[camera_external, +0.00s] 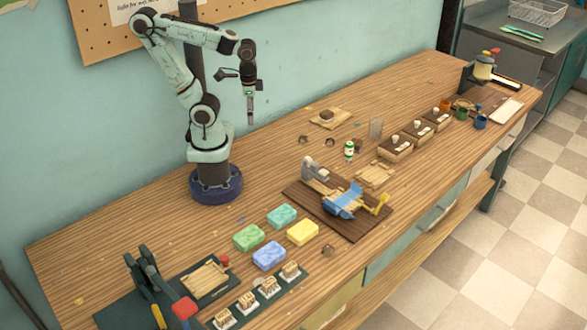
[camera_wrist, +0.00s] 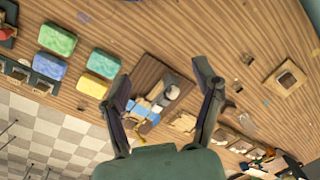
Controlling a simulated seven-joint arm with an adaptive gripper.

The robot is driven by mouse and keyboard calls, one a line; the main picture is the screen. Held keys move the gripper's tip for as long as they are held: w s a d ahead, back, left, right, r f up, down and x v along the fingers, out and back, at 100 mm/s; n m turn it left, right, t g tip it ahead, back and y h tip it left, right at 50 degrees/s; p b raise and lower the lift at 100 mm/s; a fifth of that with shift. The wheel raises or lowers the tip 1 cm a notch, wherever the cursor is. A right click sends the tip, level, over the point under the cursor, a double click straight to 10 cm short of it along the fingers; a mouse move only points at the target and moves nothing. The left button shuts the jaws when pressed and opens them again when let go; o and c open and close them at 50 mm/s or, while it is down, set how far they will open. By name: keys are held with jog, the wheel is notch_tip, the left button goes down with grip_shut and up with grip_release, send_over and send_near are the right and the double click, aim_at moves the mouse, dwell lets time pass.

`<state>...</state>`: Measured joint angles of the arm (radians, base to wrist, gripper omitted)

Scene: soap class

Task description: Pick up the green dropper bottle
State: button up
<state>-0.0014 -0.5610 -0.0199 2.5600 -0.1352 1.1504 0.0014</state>
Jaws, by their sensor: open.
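The green dropper bottle (camera_external: 349,150) is a small white bottle with green parts, standing upright on the bench right of centre in the external view. I cannot make it out in the wrist view; my right finger may cover it. My gripper (camera_external: 251,118) hangs high above the bench, left of the bottle and well apart from it. In the wrist view my gripper (camera_wrist: 162,72) has its two fingers spread wide, with nothing held between them.
A dark board with a blue-strapped device (camera_external: 341,200) lies in front of the bottle. A wooden tray (camera_external: 376,174) and a row of wooden boxes (camera_external: 397,148) stand close by. Coloured soap bars (camera_external: 282,216) lie at left. Open bench surrounds my base.

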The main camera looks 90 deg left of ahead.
jog(key=w+r+m+t, duration=0.2)
jog(key=w+r, duration=0.2)
jog(key=w, duration=0.3)
jog(key=w+r+m+t, duration=0.1)
jog(key=w+r+t, duration=0.15)
jog(key=w, duration=0.45)
jog(key=g, duration=0.2)
send_over(350, 143)
jog(key=w+d, duration=0.2)
jog(key=d, duration=0.2)
jog(key=s+d+x, duration=0.1)
jog(key=s+x, duration=0.1)
jog(key=x, duration=0.8)
jog(key=a+f, duration=0.1)
jog(key=f, duration=0.2)
jog(key=s+a+f+g, duration=0.1)
jog(key=f, duration=0.3)
jog(key=s+a+f+g, duration=0.1)
jog(key=a+f, duration=0.1)
jog(key=f, duration=0.2)
jog(key=shift+f+n+h, duration=0.1)
jog(key=shift+n+h, duration=0.2)
jog(key=shift+h, duration=0.1)
notch_tip(350, 143, down, 5)
jog(key=shift+r, duration=0.1)
jog(key=shift+a+f, duration=0.1)
jog(key=shift+f, duration=0.6)
